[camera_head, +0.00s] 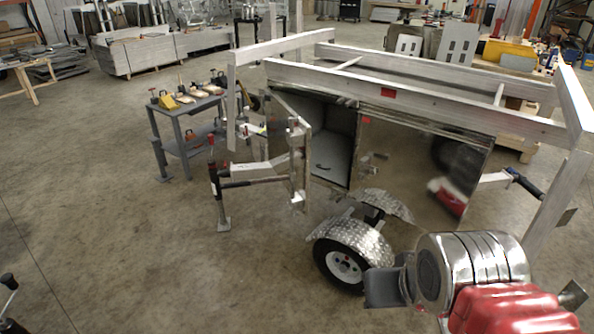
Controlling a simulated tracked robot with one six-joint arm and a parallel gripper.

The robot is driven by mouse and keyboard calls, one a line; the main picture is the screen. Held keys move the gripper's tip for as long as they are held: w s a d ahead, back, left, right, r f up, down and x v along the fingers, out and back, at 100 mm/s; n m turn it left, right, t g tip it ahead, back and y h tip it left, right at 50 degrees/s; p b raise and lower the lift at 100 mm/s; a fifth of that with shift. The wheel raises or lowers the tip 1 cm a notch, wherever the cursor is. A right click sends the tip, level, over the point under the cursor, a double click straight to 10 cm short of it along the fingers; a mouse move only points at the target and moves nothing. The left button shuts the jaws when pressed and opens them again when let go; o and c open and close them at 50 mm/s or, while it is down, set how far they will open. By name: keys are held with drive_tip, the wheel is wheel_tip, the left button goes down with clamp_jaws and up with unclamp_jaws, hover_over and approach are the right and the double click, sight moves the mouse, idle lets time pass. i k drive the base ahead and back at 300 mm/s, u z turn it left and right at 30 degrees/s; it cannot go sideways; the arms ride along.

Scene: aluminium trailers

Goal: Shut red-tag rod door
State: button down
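The trailer (425,112) has an open compartment (330,145) in its metal side. Its door (285,118) stands open, swung outward at the left of the opening. An upright light-coloured bar (298,165) with a small red mark near its top shows at the door; whether it is the rod is unclear. A small red tag (366,119) sits at the top corner of the polished panel right of the opening. Red and chrome parts (475,268), apparently my arm, fill the lower right, well apart from the door. My gripper cannot be made out clearly there.
The trailer wheel (345,265) and its tread-plate fender (365,235) stand below the opening. A dark jack post (214,180) with a horizontal bar stands in front of the door. A tool table (185,105) is behind left.

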sight(280, 149)
drive_tip(key=u, duration=0.4)
drive_tip(key=i, duration=0.9)
drive_tip(key=u, duration=0.65)
drive_tip(key=i, duration=0.6)
drive_tip(key=u, duration=0.1)
